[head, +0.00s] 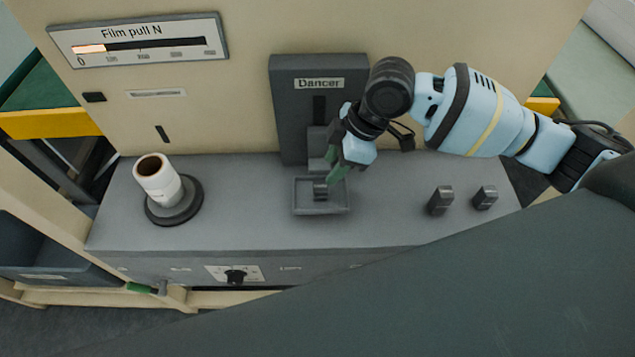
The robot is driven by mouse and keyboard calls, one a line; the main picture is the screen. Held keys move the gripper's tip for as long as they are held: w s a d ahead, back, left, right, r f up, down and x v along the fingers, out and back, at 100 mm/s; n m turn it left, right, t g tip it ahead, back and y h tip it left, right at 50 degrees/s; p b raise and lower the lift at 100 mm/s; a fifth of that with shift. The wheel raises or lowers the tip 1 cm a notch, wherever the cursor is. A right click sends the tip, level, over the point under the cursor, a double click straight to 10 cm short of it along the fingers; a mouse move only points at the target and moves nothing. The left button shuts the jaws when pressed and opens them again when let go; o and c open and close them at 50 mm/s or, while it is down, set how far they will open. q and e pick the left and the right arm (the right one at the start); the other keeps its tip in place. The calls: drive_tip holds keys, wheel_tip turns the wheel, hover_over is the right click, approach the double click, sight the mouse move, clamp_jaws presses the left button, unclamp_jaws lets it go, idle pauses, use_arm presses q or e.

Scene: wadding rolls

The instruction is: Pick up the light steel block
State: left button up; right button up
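My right gripper (334,165) reaches in from the right and points down at the small tray (322,210) in front of the Dancer unit. Its two green fingertips show apart, with nothing clearly between them. A small grey steel block (320,190) sits in the tray, just below and left of the fingertips; whether they touch it cannot be told. Two more dark grey steel blocks, a left one (441,201) and a right one (485,198), stand on the bench top at the right. Which block is the light one cannot be told by looks. My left gripper is not in view.
The Dancer unit (290,110) rises behind the tray. A white roll (158,180) stands on a round dark base (190,205) at the left of the grey bench top (245,215). The film pull gauge (140,42) is on the back panel. Bench room between roll and tray is clear.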

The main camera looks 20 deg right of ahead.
sight(321, 186)
drive_tip(key=x, duration=0.2)
drive_tip(key=shift+s+a+f, duration=0.1)
drive_tip(key=shift+a+f, duration=0.05)
drive_tip(key=shift+f, duration=0.15)
drive_tip(key=shift+s+x, duration=0.15)
drive_tip(key=shift+x, duration=1.15)
drive_tip(key=shift+s+x, duration=0.1)
drive_tip(key=shift+x, duration=1.15)
drive_tip(key=c, duration=0.8)
clamp_jaws()
drive_tip(key=shift+w, duration=0.1)
